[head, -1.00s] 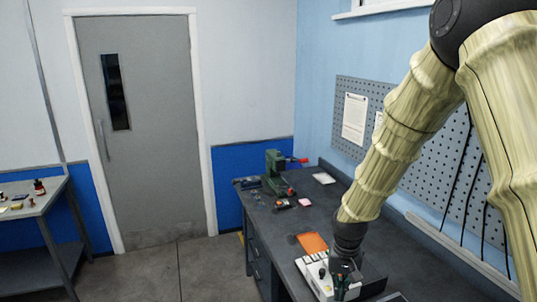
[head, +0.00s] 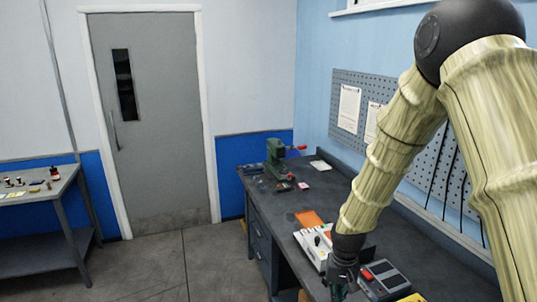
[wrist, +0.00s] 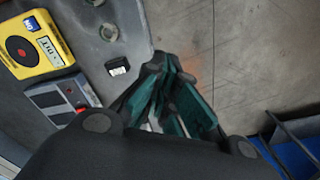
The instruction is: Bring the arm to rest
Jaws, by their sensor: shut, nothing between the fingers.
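My arm reaches down from the upper right in the head view. My gripper (head: 341,289) is at the bottom of that view, near the bench's front edge and on the near side of the white tray (head: 316,246). In the wrist view its teal fingers (wrist: 163,72) are drawn together with nothing held. There they show against the bare floor, beside the edge of the bench (wrist: 128,30). Part of the gripper is cut off by the bottom of the head view.
Beside my gripper lie a grey device with a red button (head: 383,280) and a yellow meter (wrist: 35,45). An orange mat (head: 310,218) and a green press (head: 277,160) are farther back. A side table (head: 40,190) stands left; the floor (head: 160,262) between is clear.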

